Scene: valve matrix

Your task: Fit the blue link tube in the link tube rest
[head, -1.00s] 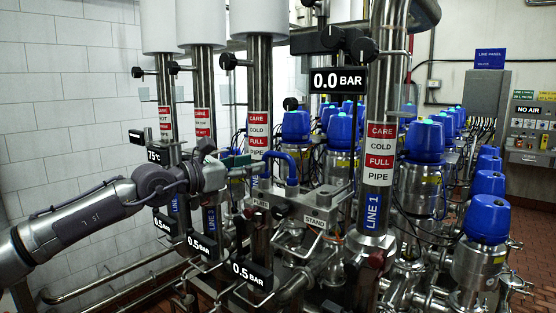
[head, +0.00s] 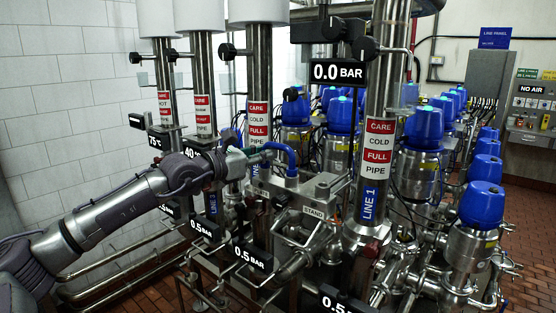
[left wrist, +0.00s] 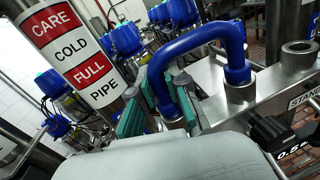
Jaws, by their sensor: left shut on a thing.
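The blue link tube (head: 281,149) is a bent, arch-shaped tube at the middle of the head view. In the left wrist view the link tube (left wrist: 206,36) spans from my fingers to a round steel collar. My left gripper (left wrist: 160,98) is shut on its near-left leg, with teal pads on both sides; it also shows in the head view (head: 252,155). The tube's other leg meets the collar on the steel link tube rest (left wrist: 262,92), which also shows in the head view (head: 268,185). I cannot tell how deep either leg sits. My right gripper is not in view.
Other upright pipes (head: 203,120) stand close behind my left arm. Blue-topped valves (head: 340,115) crowd the back.

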